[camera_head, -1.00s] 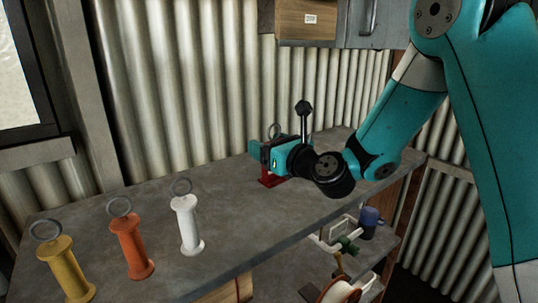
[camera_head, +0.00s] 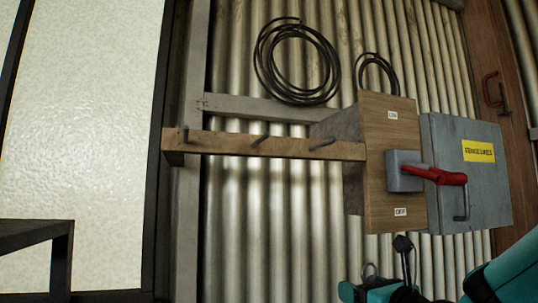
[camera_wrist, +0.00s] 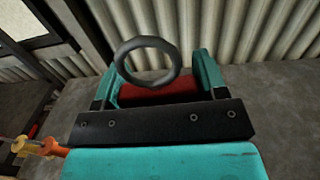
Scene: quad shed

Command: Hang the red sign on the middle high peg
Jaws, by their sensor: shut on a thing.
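The red sign (camera_wrist: 160,91) shows in the wrist view as a red body with a grey metal ring (camera_wrist: 124,62) on top. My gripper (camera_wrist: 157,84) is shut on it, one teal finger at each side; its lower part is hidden. In the head view my gripper (camera_head: 362,288) is at the bottom edge with the ring (camera_head: 370,270) just showing, well below the pegs. The middle high peg (camera_head: 261,141) is a dark, bare pin on a wooden rail (camera_head: 225,143), between a left peg (camera_head: 186,134) and a right peg (camera_head: 323,144).
Right of the rail are a wooden switch board (camera_head: 376,125) with a red lever (camera_head: 440,176) and a grey box (camera_head: 487,195). Black cable coils (camera_head: 262,70) hang above.

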